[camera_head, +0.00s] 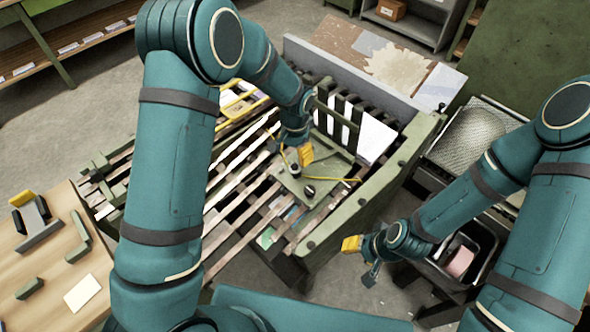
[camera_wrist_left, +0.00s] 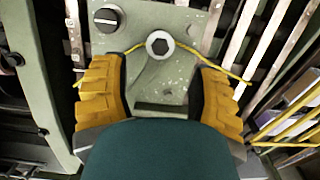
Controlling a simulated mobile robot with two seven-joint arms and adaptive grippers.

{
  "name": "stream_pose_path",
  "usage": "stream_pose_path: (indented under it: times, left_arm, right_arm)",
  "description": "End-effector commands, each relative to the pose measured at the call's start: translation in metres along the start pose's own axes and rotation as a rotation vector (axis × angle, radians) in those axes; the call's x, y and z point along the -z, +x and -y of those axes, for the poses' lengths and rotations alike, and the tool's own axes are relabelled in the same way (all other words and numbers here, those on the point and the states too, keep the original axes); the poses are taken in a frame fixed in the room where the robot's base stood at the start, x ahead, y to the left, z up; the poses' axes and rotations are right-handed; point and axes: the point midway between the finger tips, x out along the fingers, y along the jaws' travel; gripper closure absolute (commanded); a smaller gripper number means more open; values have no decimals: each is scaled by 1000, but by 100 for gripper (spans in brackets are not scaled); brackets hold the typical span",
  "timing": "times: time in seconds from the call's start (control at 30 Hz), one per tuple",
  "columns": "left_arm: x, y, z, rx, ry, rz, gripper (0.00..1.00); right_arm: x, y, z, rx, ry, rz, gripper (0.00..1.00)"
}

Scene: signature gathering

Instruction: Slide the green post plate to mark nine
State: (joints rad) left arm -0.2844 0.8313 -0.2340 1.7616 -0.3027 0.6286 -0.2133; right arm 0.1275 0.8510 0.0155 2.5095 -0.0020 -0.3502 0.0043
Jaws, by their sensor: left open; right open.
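The green post plate (camera_head: 306,184) lies on the slatted machine bed, with a dark knob and a hex-headed post on it. In the left wrist view the plate (camera_wrist_left: 180,82) lies straight ahead, with the round hex post (camera_wrist_left: 159,44) near its middle and a black knob (camera_wrist_left: 108,18) at upper left. A yellow cord runs past the post to both sides. My left gripper (camera_head: 304,156) is over the plate; its yellow fingers (camera_wrist_left: 163,92) are apart, on either side of the plate's near part. Contact cannot be told. My right gripper (camera_head: 352,244) hangs beside the bed, empty. I cannot read any mark numbers.
A wooden table (camera_head: 50,262) with small green parts and a card stands at the left. A dark bin (camera_head: 462,256) holding a pinkish block is at the right. The bed's green side rail (camera_head: 365,196) borders the plate. Floor is clear at upper left.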

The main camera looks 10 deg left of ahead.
Motion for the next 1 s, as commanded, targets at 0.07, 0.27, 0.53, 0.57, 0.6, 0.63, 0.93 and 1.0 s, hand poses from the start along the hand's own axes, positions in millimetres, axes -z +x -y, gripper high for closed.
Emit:
stream_pose_path:
  times: [0.07,0.27,0.53,0.57,0.6,0.63,0.93,1.0]
  left_arm:
    - [-1,19,0,-1,-1,4,40]
    - [0,56,0,-1,0,2,40]
    - [0,81,0,0,-1,-1,40]
    - [0,82,0,0,-1,-1,40]
    - [0,84,0,0,-1,-1,40]
    - [0,84,0,0,-1,-1,40]
    - [0,84,0,0,-1,-1,52]
    - [0,84,0,0,-1,-1,76]
  right_arm:
    - [0,5,-2,0,0,-2,53]
    - [1,11,-4,0,-1,-5,53]
    - [2,15,-6,0,-1,-8,53]
    - [2,15,-6,0,-1,-8,53]
    - [2,16,-6,0,-1,-8,53]
    - [2,16,-6,0,-1,-8,53]
    - [2,15,-6,0,-1,-9,53]
    - [2,15,-6,0,-1,-9,53]
